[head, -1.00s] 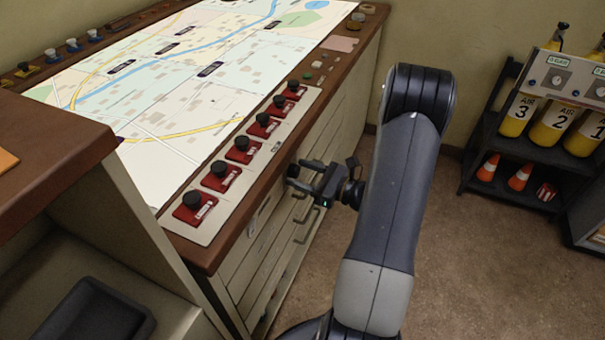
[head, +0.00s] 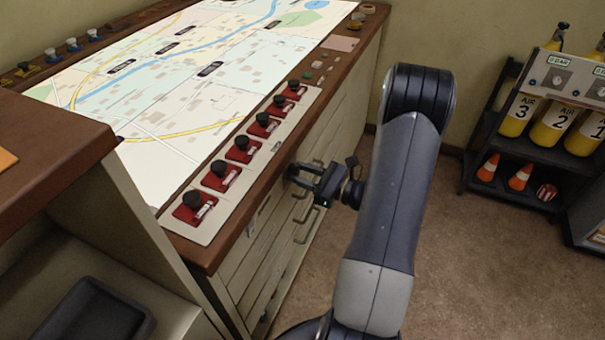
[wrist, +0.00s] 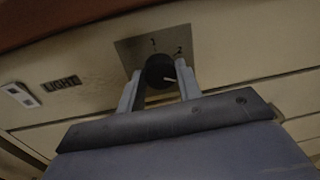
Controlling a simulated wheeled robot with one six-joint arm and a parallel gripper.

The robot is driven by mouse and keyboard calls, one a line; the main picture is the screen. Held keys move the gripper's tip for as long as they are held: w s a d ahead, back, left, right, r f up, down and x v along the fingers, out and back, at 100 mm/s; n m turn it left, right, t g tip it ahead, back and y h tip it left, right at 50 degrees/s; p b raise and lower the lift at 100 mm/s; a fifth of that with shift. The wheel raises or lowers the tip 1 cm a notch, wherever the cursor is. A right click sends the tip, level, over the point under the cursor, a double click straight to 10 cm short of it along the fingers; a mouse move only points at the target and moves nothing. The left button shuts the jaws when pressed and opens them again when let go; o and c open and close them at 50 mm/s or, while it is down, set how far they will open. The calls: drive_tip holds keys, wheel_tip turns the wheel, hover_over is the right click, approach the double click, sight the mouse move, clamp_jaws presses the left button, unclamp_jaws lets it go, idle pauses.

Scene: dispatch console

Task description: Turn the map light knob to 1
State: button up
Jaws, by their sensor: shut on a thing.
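The map light knob (wrist: 157,67) is a round black knob on a grey plate (wrist: 127,48) in the wrist view. The plate carries a 1 above the knob and a 2 at its upper right. A short white mark on the knob lies to the right of its centre, below the 2. My gripper (wrist: 159,73) is shut on the knob, one finger on each side. In the head view my gripper (head: 298,174) is at the console's front face; the knob cannot be made out there. A LIGHT label (wrist: 62,83) is left of the knob.
A white switch plate (wrist: 20,95) is at the left in the wrist view. The wooden console edge (head: 262,172) overhangs the front, with red-based black knobs (head: 242,148) on top. Drawer handles (head: 307,224) stick out below my gripper. Floor to the right is clear up to a cylinder rack (head: 535,165).

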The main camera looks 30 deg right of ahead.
drive_tip(key=shift+f+n+b, duration=0.1)
drive_tip(key=shift+n+b, duration=0.2)
drive_tip(key=shift+b, duration=0.15)
drive_tip(key=n+b, duration=0.2)
drive_tip(key=shift+f+b, duration=0.2)
drive_tip(key=shift+b, duration=0.15)
drive_tip(key=n+b, duration=0.3)
drive_tip(key=b, duration=0.1)
drive_tip(key=shift+f+n+b, duration=0.1)
drive_tip(key=shift+n+b, duration=0.2)
drive_tip(key=shift+b, duration=0.1)
drive_tip(key=n+b, duration=0.7)
drive_tip(key=b, duration=0.3)
drive_tip(key=shift+f+n+y, duration=0.1)
drive_tip(key=shift+n+y, duration=0.2)
drive_tip(key=shift+y, duration=0.1)
drive_tip(key=n+b, duration=0.5)
drive_tip(key=b, duration=0.2)
drive_tip(key=shift+n, duration=0.4)
drive_tip(key=shift+d+r+n+y+b, duration=0.15)
drive_tip(key=shift+n+b, duration=0.25)
drive_tip(key=shift+n, duration=0.2)
drive_tip(key=shift+a+r+n+y+b, duration=0.15)
drive_tip(key=shift+n+b, duration=0.25)
drive_tip(key=shift+n, duration=0.2)
drive_tip(key=shift+d+n+g, duration=0.1)
drive_tip(key=shift+n+g, duration=0.2)
drive_tip(key=shift+n, duration=1.1)
